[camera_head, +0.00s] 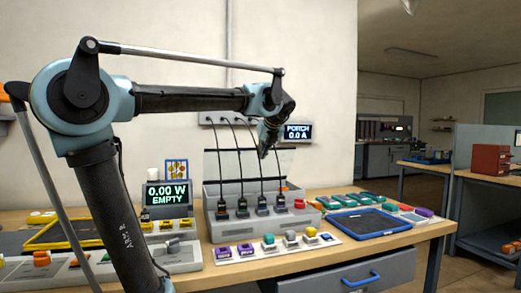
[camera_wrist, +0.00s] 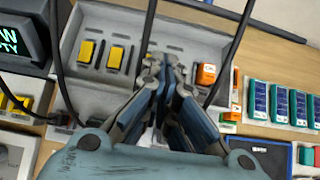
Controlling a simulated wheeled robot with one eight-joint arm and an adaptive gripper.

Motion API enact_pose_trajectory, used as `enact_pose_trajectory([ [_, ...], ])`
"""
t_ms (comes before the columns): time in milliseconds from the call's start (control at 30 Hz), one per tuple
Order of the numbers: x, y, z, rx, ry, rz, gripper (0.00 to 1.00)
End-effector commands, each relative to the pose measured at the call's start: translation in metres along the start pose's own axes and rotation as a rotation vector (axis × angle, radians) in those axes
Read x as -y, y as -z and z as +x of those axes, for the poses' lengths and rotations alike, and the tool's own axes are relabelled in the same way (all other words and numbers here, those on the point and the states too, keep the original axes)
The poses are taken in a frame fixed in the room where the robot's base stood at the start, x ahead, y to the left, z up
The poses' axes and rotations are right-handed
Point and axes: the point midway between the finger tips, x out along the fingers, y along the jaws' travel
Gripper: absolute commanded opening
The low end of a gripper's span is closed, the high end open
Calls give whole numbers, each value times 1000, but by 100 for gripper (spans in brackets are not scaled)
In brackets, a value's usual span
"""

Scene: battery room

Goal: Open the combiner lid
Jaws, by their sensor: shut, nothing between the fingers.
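The combiner is a grey box (camera_head: 212,200) on the wooden bench, with several black cables running down to plugs along its front. Its lid (camera_head: 222,163) looks like a pale, dark-edged panel standing up at the back of the box, so it appears raised. The open tray of the combiner (camera_wrist: 202,32) shows in the wrist view, with two yellow blocks and an orange switch (camera_wrist: 207,74) inside. My gripper (camera_head: 262,152) is over the box, in front of the raised panel. In the wrist view my gripper's fingers (camera_wrist: 165,65) are together and empty; they hide the middle of the tray.
Black cables (camera_head: 241,155) hang from a wall strip close around my gripper. A display reading EMPTY (camera_head: 167,194) stands left of the box. A strip of coloured buttons (camera_head: 275,248) lies in front. A blue-edged tray (camera_head: 368,222) and green modules (camera_head: 345,200) lie to the right.

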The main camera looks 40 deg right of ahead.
Motion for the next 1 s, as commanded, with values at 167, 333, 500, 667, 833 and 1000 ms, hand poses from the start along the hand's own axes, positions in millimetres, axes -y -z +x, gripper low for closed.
enact_pose_trajectory([
  [167, -1, 0, 33, -1, -2, -3, 0],
  [333, -1, 0, 62, 0, -2, -2, 0],
  [500, -1, -25, 64, -1, -1, -2, 0],
  [667, -1, -36, 67, -1, -1, -2, 0],
  [833, 0, -39, 68, -1, 0, -1, 0],
  [1000, 0, -39, 67, -1, 0, 0, 0],
])
